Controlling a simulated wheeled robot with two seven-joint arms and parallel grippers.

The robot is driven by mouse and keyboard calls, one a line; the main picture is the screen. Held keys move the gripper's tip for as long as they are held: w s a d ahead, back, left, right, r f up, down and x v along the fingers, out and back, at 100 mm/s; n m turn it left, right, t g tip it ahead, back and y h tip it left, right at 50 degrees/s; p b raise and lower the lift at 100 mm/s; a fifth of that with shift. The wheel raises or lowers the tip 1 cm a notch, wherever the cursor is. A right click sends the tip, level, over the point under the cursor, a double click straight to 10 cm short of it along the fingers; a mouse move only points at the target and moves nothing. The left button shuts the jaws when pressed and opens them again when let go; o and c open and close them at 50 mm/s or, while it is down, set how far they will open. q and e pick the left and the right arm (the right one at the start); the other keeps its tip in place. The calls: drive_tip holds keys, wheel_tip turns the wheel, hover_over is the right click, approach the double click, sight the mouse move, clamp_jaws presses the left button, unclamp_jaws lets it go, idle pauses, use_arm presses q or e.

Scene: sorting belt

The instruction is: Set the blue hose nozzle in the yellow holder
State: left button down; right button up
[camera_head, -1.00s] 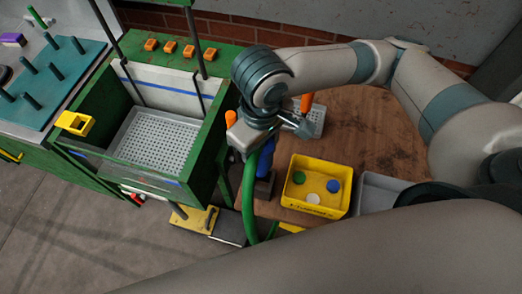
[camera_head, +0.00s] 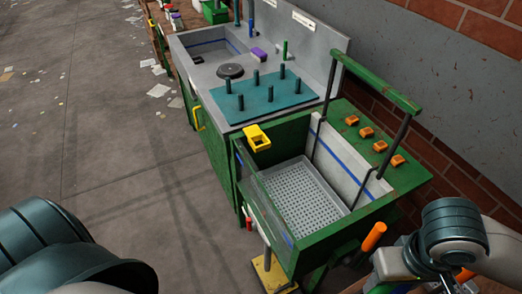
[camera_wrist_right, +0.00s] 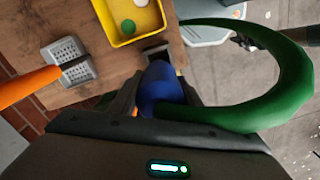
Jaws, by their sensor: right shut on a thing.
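The yellow holder (camera_head: 257,139) is a small open block on the near left corner of the green washing station, in the head view. The blue hose nozzle (camera_wrist_right: 161,86) is between the fingers of my right gripper (camera_wrist_right: 157,92) in the right wrist view, which is shut on it. A green hose (camera_wrist_right: 290,85) curves away from it to the right. In the head view my right wrist is at the lower right, and its fingers and the nozzle cannot be made out. The holder lies well to the left of that wrist. My left gripper is out of view.
The station's basin holds a grey perforated tray (camera_head: 300,195). A green bar frame (camera_head: 375,80) stands over it. A teal pegboard (camera_head: 262,98) lies beyond.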

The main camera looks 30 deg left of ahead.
drive_tip(key=w+d+f+m+b, duration=0.1)
drive_tip(key=w+d+m+b, duration=0.4)
drive_tip(key=w+d, duration=0.4)
drive_tip(key=shift+w+d+m+b, duration=0.15)
drive_tip(key=shift+d+m+b, duration=0.25)
drive_tip(key=shift+d, duration=0.05)
drive_tip(key=shift+a+f, duration=0.1)
